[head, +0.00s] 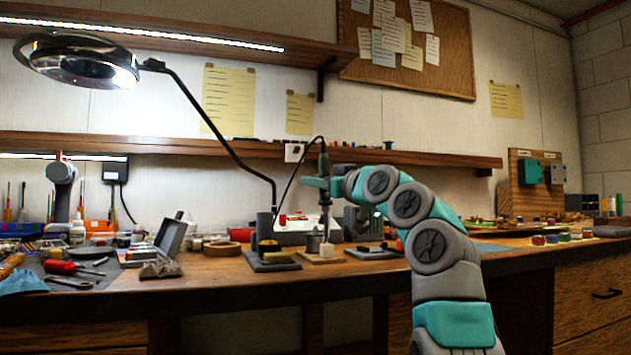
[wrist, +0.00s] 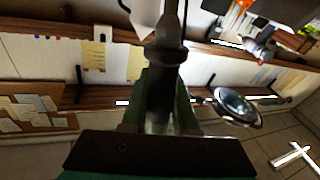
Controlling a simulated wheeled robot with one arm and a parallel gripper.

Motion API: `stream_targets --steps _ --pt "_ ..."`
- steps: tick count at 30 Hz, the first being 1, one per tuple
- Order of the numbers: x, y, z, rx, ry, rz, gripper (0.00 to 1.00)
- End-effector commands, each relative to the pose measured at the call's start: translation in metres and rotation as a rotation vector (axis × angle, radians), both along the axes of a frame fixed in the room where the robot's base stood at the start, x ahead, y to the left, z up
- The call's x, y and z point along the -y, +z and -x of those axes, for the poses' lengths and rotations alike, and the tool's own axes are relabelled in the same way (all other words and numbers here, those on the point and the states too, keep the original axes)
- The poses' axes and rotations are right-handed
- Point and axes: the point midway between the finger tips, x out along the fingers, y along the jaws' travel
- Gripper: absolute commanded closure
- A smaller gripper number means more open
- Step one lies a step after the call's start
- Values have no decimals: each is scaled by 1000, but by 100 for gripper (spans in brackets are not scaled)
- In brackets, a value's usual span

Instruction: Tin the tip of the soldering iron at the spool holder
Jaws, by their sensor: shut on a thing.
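My gripper (head: 320,183) is shut on the soldering iron (head: 325,198), which hangs upright above the bench. I cannot tell whether the tip touches anything. In the wrist view the iron's dark handle (wrist: 161,92) stands between the green fingers; its tip is not clearly shown there.
Left of the wooden base is a dark stand with a yellow sponge (head: 276,257). Another dark tray (head: 374,252) lies to the right, near my arm. A white station (head: 300,230) stands behind. A lamp (head: 80,60) hangs at upper left. Bare bench shows at front left of centre.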

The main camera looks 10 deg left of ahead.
Motion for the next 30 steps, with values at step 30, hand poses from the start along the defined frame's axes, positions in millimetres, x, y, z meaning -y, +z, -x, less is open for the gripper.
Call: stream_targets --steps 30 --pt "0 58 0 1 0 -1 100"
